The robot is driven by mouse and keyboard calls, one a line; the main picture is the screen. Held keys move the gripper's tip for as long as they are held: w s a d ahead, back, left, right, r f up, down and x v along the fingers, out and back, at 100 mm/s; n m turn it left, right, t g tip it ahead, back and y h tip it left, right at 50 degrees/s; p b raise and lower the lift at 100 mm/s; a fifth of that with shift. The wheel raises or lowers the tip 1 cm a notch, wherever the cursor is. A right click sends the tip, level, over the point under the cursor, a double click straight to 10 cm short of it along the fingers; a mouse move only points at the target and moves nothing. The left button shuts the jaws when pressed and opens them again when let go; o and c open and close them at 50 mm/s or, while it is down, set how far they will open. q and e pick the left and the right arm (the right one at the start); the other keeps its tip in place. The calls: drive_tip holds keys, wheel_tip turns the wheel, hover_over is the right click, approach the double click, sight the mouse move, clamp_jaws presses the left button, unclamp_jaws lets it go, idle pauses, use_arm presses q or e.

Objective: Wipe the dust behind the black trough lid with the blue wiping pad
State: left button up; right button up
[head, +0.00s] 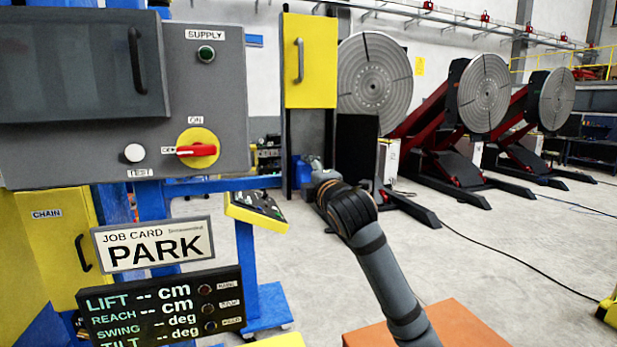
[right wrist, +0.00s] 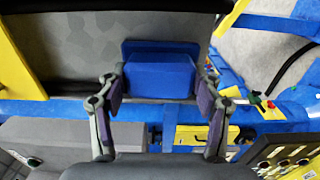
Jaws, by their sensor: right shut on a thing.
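The blue wiping pad (right wrist: 160,78) is between the two fingers of my right gripper (right wrist: 160,104) in the right wrist view. The fingers are shut on its sides, and its wider blue plate faces a grey surface with faint mottled patches (right wrist: 75,50). I cannot tell whether the pad touches that surface or whether the patches are dust. A dark bar (right wrist: 110,20) crosses the top of this view; it may be the black trough lid's edge. In the head view my right gripper (head: 316,168) is small and partly hidden behind my wrist. My left gripper is out of view.
In the head view, a yellow box (head: 310,62) and a black panel (head: 357,148) stand near my right arm. A grey control box (head: 210,110) with a red switch, a job card reading PARK (head: 153,244) and a readout (head: 160,306) are left. Open floor lies right.

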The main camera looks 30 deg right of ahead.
wheel_tip(320, 180, up, 3)
drive_tip(key=shift+p, duration=0.85)
drive_tip(key=shift+f+b, duration=1.35)
drive_tip(key=shift+f, duration=0.75)
drive_tip(key=shift+s, duration=0.1)
use_arm(q)
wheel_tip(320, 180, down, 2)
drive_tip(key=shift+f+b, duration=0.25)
drive_tip(key=shift+b, duration=0.95)
use_arm(e)
drive_tip(key=v, duration=0.6)
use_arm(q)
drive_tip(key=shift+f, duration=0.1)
use_arm(e)
drive_tip(key=shift+a+r, duration=0.1)
